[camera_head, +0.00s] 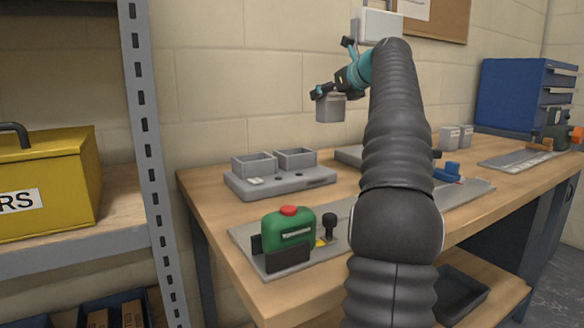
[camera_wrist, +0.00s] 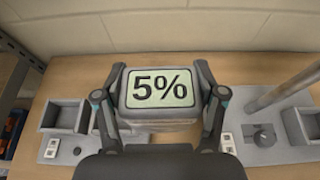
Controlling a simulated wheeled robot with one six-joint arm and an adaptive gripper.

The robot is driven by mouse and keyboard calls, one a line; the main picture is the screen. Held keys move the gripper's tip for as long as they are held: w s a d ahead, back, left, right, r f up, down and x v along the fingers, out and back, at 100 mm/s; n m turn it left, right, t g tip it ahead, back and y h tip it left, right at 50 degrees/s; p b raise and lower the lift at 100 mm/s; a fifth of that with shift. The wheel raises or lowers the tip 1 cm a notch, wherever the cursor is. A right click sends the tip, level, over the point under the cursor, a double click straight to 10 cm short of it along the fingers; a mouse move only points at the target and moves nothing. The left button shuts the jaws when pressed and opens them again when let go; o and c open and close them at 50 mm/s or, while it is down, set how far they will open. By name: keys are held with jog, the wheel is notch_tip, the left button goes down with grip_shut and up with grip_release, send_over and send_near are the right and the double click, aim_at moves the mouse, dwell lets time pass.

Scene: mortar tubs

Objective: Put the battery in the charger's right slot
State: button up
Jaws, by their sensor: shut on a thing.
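My gripper (camera_head: 326,92) is shut on a grey battery (camera_head: 331,108) and holds it up in the air, above the back of the bench. In the wrist view the battery (camera_wrist: 160,88) sits between the two fingers, its display reading 5%. The grey charger (camera_head: 290,184) stands on the bench at the left, below and left of the battery. Its left slot (camera_head: 254,163) and right slot (camera_head: 296,158) both look empty. In the wrist view an open slot (camera_wrist: 63,117) shows left of the gripper; the battery and gripper hide the area beside it.
A second grey device (camera_head: 350,155) stands right of the charger, partly behind my arm. A green and black tool (camera_head: 289,238) stands at the bench front. Two grey blocks (camera_head: 449,138) stand farther right. A blue drawer cabinet (camera_head: 525,97) is at the far right. A metal shelf post (camera_head: 145,130) rises at left.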

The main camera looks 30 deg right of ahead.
jog(key=shift+s+d+f, duration=0.1)
jog(key=shift+s+d, duration=0.3)
jog(key=shift+d, duration=0.15)
jog(key=shift+w+a+f+b, duration=0.6)
jog(key=shift+a+f+b, duration=0.85)
jog(key=shift+a+f, duration=0.3)
jog(key=shift+w+a+f+b, duration=0.6)
jog(key=shift+a+f+b, duration=0.8)
jog(key=shift+a+f, duration=0.4)
jog(key=shift+w+a+f+b, duration=0.6)
jog(key=shift+a+f+b, duration=0.85)
jog(key=shift+a+f, duration=0.3)
jog(key=shift+f, duration=0.1)
jog(key=o, duration=1.8)
jog(key=shift+f, duration=0.1)
jog(key=shift+c, duration=0.2)
jog(key=shift+r, duration=0.25)
jog(key=v, duration=1.2)
jog(key=shift+p, duration=0.4)
jog(key=shift+f, duration=0.15)
